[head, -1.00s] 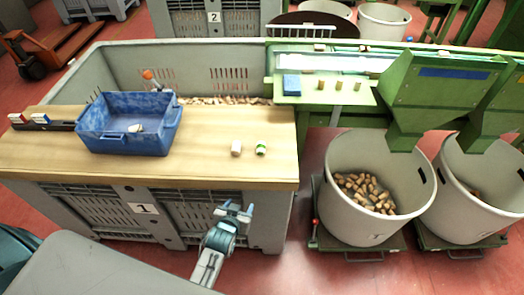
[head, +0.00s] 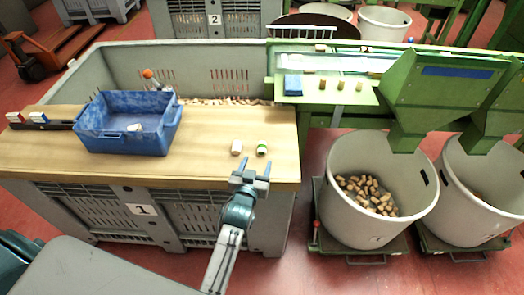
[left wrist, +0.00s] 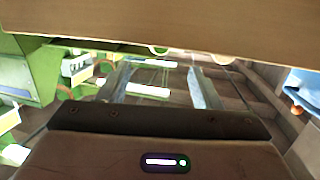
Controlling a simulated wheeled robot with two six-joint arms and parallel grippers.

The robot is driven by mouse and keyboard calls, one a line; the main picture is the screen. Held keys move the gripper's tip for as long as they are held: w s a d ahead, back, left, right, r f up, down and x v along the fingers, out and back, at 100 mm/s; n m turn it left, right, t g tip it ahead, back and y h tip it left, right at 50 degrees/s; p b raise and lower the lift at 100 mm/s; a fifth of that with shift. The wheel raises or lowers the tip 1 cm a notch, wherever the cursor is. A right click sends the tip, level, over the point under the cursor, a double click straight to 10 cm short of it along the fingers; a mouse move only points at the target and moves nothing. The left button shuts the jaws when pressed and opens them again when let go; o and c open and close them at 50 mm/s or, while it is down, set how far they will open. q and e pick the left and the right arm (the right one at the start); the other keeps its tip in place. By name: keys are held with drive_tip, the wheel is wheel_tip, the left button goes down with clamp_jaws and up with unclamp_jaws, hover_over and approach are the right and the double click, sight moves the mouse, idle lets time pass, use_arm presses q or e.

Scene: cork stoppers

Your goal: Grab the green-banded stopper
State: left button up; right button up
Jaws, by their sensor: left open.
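The green-banded stopper (head: 262,149) is a short pale cork with a green band, near the front right of the wooden board (head: 205,165). A plain stopper (head: 236,147) stands just left of it, apart. My left gripper (head: 252,169) is open and empty at the board's front edge, just in front of the two stoppers, touching neither. In the left wrist view, the fingers are spread and the board's edge crosses the top. Only slivers of the green-banded stopper (left wrist: 158,50) and the plain stopper (left wrist: 222,58) show past that edge. My right gripper is not in view.
A blue crate (head: 90,130) stands on the board to the left. Several corks stand on a green ledge (head: 310,93) behind. A white bin (head: 345,215) with loose corks is at the right. The board between crate and stoppers is clear.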

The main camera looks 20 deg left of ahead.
sight(260, 152)
use_arm(q)
drive_tip(key=shift+w+a+f+b, duration=0.1)
drive_tip(key=shift+w+f+b, duration=0.1)
drive_tip(key=shift+w, duration=0.4)
drive_tip(key=shift+w+a+f+b, duration=0.1)
drive_tip(key=shift+w+f+b, duration=0.1)
drive_tip(key=shift+w, duration=0.65)
drive_tip(key=shift+w+f+b, duration=0.15)
drive_tip(key=shift+w+b, duration=0.1)
drive_tip(key=shift+b, duration=0.1)
drive_tip(key=shift+w+a+f+b, duration=0.1)
drive_tip(key=shift+w+f+b, duration=0.1)
drive_tip(key=shift+w+b, duration=0.35)
drive_tip(key=shift+w+a+f+b, duration=0.1)
drive_tip(key=shift+w+f+b, duration=0.1)
drive_tip(key=shift+w+b, duration=0.3)
drive_tip(key=shift+w+a+f+b, duration=0.1)
drive_tip(key=shift+w+b, duration=0.25)
drive_tip(key=shift+w, duration=0.85)
drive_tip(key=shift+s, duration=0.1)
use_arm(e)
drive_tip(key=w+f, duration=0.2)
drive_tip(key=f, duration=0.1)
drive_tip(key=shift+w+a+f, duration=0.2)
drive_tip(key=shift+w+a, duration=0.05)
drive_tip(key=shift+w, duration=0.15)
use_arm(q)
drive_tip(key=shift+c, duration=0.9)
drive_tip(key=c, duration=1)
